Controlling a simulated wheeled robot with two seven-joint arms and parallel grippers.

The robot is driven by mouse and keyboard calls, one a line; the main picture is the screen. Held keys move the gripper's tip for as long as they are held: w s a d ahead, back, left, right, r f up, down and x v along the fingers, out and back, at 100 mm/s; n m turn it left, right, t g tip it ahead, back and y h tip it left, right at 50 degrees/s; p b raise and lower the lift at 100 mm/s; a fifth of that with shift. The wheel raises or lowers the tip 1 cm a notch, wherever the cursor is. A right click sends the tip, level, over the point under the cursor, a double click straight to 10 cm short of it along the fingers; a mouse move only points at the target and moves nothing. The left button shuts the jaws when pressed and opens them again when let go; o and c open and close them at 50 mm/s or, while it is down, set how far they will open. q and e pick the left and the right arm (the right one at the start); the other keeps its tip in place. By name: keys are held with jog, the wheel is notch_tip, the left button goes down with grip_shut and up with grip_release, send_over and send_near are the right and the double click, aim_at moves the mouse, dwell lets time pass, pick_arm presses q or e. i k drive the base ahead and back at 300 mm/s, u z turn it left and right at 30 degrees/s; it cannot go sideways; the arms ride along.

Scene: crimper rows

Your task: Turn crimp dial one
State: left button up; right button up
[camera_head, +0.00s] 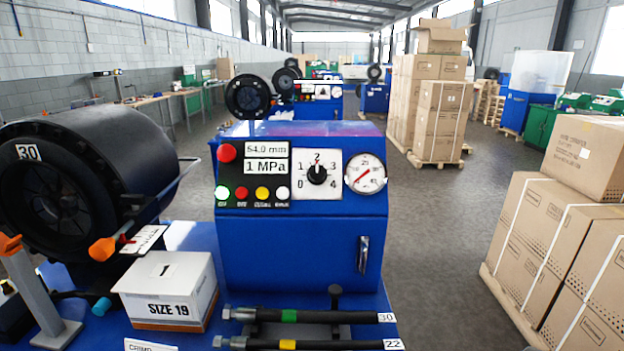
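The crimp dial (317,174) is a black knob on a white plate on the front of the blue control box (300,240). The plate carries the numbers 0 to 4, and the knob's pointer appears to be up at 2. A display (267,158) left of the dial reads 54.0 mm and 1 MPa. A round pressure gauge (365,174) sits right of the dial. Neither of my grippers shows, and nothing touches the dial.
A black crimper drum (75,185) marked 30 stands at left. A white box (168,285) labelled SIZE 19 and two black hoses (345,317) tagged 30 and 22 lie in front. Stacked cartons (540,235) stand right. The space before the dial is clear.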

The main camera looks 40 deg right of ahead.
aim_at(317, 174)
jog(key=u, duration=1.05)
jog(key=k, duration=1.05)
jog(key=z, duration=1.55)
